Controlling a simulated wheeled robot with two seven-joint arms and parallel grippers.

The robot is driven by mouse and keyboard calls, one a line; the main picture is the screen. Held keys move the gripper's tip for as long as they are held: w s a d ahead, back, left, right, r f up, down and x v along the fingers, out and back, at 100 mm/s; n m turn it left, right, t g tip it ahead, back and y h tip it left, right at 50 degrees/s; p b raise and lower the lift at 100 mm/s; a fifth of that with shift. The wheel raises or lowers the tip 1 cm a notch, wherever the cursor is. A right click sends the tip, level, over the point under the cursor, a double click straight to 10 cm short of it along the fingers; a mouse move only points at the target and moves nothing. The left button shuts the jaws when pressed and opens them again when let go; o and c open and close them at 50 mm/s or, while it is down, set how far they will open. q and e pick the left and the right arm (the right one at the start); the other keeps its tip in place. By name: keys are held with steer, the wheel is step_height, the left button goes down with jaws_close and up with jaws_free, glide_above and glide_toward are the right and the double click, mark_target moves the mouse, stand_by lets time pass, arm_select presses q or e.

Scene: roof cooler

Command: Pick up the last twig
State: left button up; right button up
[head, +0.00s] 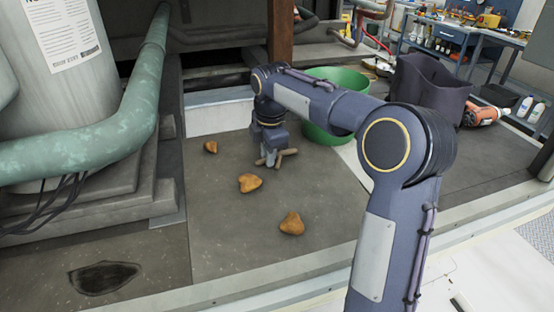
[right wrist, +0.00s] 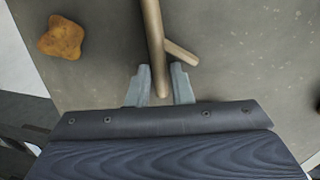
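The twig (head: 286,157) is a brown forked stick on the grey roof deck, in the middle of the head view, partly hidden by my right gripper. In the right wrist view the twig (right wrist: 155,45) runs down between the two fingers, with a short side branch to the right. My right gripper (head: 266,160) points down at the twig. Its grey fingers (right wrist: 160,75) are apart on either side of the stem, with narrow gaps showing. My left gripper is not in view.
Several orange-brown leaves lie on the deck, one near the front (head: 292,224). A green tub (head: 322,134) stands behind my right arm, with a dark bin (head: 428,92) right of it. A green pipe (head: 90,153) and a large tank (head: 55,60) fill the left.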

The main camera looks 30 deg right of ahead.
jaws_close()
stand_by(0.3)
